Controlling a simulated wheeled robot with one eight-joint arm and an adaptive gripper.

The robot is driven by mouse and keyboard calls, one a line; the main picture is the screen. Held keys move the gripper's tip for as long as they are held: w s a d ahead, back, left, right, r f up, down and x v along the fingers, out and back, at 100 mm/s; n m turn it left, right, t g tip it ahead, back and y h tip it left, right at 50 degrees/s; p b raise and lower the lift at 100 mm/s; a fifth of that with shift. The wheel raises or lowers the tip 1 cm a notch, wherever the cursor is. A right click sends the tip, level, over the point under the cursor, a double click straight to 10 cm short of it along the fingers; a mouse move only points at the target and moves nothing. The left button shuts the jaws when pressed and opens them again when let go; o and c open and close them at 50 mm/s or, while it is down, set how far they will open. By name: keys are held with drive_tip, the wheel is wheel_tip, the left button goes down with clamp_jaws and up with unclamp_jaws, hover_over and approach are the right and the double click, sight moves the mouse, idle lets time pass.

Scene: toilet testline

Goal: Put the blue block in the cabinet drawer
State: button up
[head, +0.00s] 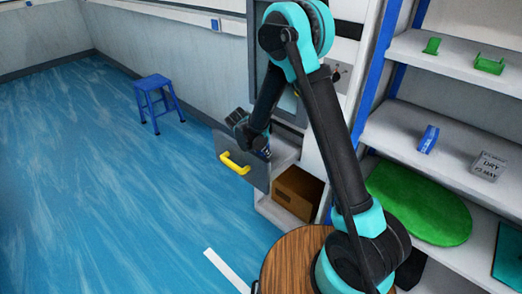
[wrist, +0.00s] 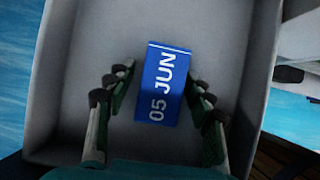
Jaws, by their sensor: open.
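The cabinet drawer (head: 260,172) is pulled out, with a yellow handle (head: 234,163) on its grey front. My gripper (wrist: 160,80) is open and reaches into the drawer; in the head view the arm's end hides most of the drawer's inside. The wrist view shows the pale drawer wall (wrist: 262,70) around a blue block (wrist: 166,85) marked "05 JUN". The block appears to lie on the drawer floor, slightly turned, between the spread fingers. Gaps show on both sides, so the fingers do not grip it.
Shelves at the right hold a blue item (head: 428,139), a grey block (head: 489,165), green pieces (head: 489,64) and a green mat (head: 420,203). A blue stool (head: 157,100) stands left on open floor. A round wooden top (head: 290,262) is in front.

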drive_tip(key=v, duration=1.2)
drive_tip(key=s+d+r+m+g+y, duration=0.1)
drive_tip(key=s+d+r+m, duration=0.15)
drive_tip(key=d+m, duration=0.5)
drive_tip(key=s+d+r+m+y, duration=0.1)
drive_tip(key=s+d+m, duration=0.35)
drive_tip(key=d, duration=0.65)
drive_tip(key=s+d+f+m+y, duration=0.1)
drive_tip(key=s+d+f+m, duration=0.1)
drive_tip(key=s+d+m, duration=0.9)
drive_tip(key=s+m, duration=0.4)
drive_tip(key=m, duration=0.1)
drive_tip(key=shift+d+f+y, duration=0.3)
drive_tip(key=shift+f, duration=0.05)
